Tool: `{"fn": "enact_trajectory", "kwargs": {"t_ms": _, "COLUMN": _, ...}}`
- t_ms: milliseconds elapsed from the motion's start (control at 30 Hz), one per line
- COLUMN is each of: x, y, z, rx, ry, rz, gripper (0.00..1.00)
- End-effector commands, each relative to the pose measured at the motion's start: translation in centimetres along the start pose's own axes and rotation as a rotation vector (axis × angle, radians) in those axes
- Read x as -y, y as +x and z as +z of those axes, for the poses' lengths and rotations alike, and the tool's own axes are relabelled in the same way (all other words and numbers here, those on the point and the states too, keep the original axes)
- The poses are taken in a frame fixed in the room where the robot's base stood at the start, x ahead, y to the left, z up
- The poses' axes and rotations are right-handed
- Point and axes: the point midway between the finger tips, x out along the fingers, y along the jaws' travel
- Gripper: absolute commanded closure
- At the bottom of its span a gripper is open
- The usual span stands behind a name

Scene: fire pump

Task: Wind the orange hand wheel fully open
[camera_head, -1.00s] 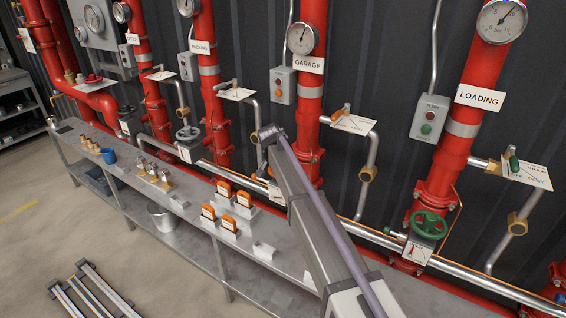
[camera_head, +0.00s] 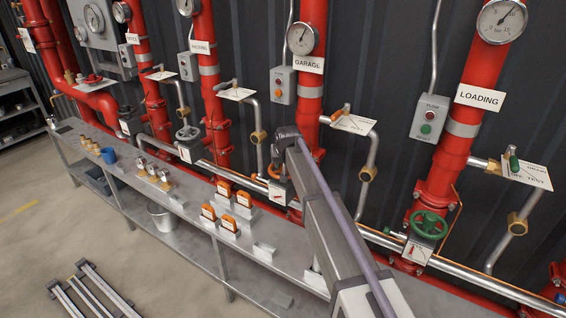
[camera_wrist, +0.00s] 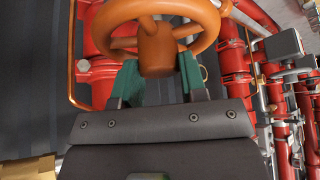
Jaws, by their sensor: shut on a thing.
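The orange hand wheel (camera_wrist: 157,45) fills the top middle of the wrist view, its hub and spokes close to me. The green fingers of my gripper (camera_wrist: 160,77) stand at the left and right of the hub, below the far rim, and are shut on the wheel. Exactly where they touch it is partly hidden. In the head view, a small piece of the orange wheel (camera_head: 273,172) shows left of my arm on the GARAGE pipe. My arm hides the rest of the wheel and my fingers there.
The GARAGE riser (camera_head: 309,105) stands behind my arm. A green wheel (camera_head: 429,225) is on the LOADING pipe to the right. The metal bench (camera_head: 190,205) below holds orange-topped blocks (camera_head: 233,205). In the wrist view, red pipes (camera_wrist: 285,85) run close on the right.

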Motion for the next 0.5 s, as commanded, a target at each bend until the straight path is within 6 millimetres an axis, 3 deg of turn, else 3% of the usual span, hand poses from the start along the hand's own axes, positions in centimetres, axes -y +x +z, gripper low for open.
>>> {"fn": "enact_trajectory", "kwargs": {"t_ms": 367, "x": -0.01, "y": 0.02, "z": -0.05, "rx": 0.001, "ry": -0.081, "rz": -0.045, "gripper": 0.94}}
{"fn": "enact_trajectory", "kwargs": {"t_ms": 500, "x": -0.24, "y": 0.08, "z": -0.17, "rx": 0.001, "ry": -0.27, "rz": -0.156, "gripper": 0.94}}
